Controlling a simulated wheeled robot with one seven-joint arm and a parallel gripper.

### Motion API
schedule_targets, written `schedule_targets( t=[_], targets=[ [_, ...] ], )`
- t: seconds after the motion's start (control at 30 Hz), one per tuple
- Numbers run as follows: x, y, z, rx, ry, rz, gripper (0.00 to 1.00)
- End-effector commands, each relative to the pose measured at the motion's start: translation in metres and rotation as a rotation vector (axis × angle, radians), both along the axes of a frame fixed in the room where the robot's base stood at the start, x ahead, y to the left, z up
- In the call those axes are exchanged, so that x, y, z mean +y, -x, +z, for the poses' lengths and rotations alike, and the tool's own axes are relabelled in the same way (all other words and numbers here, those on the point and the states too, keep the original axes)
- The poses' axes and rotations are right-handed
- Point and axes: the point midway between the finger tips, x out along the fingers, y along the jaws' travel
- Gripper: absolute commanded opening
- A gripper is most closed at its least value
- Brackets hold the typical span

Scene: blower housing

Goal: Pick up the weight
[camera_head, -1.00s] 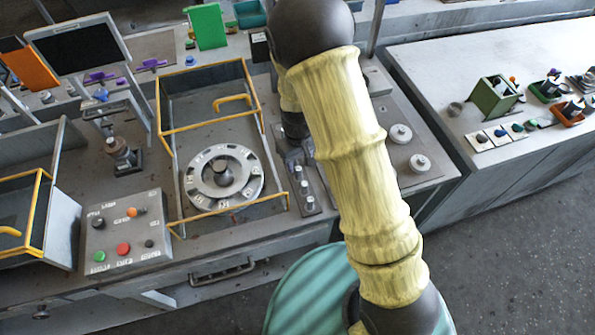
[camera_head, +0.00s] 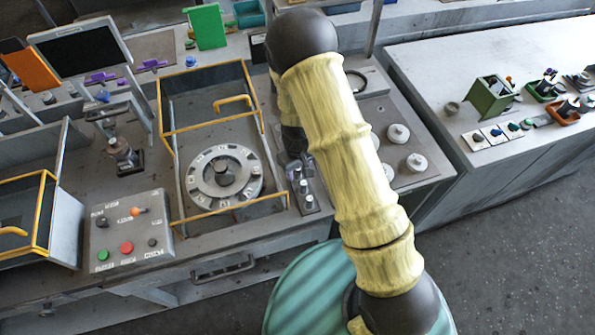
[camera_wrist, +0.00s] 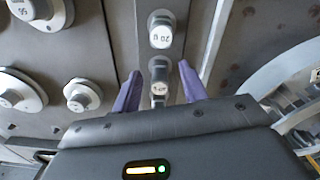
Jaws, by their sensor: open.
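In the wrist view, a small cylindrical weight (camera_wrist: 159,89) stands in a narrow metal rack (camera_wrist: 143,38) between the two purple fingers of my gripper (camera_wrist: 160,77). My gripper is open, and I cannot tell whether either finger touches the weight. Another small weight (camera_wrist: 161,30), marked 20 g, stands in the same rack just beyond the fingertips. In the head view, the lower end of the rack (camera_head: 312,209) shows with small weights on it. The rest of it is hidden by my gripper and arm.
Larger round white weights (camera_head: 398,133) stand on the bench right of my arm and show at the left of the wrist view (camera_wrist: 82,95). A numbered dial (camera_head: 252,191) in a yellow-edged frame lies left of the rack. A button box (camera_head: 130,232) is farther left.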

Motion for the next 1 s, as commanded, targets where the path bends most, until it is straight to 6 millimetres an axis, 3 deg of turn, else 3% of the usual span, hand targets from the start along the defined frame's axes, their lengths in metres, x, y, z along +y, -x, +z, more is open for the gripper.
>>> schedule_targets(
  t=[0.37,0.53,0.6,1.0],
  targets=[
    [-0.0006,-0.0002,0.0002,0.0,0.0,-0.001,0.41],
    [-0.0008,-0.0002,0.0002,0.0,0.0,-0.002,0.08],
    [-0.0008,-0.0002,0.0002,0.0,0.0,-0.002,0.0],
    [0.0001,-0.0007,0.0062,-0.002,-0.001,0.0,0.0]
  ],
)
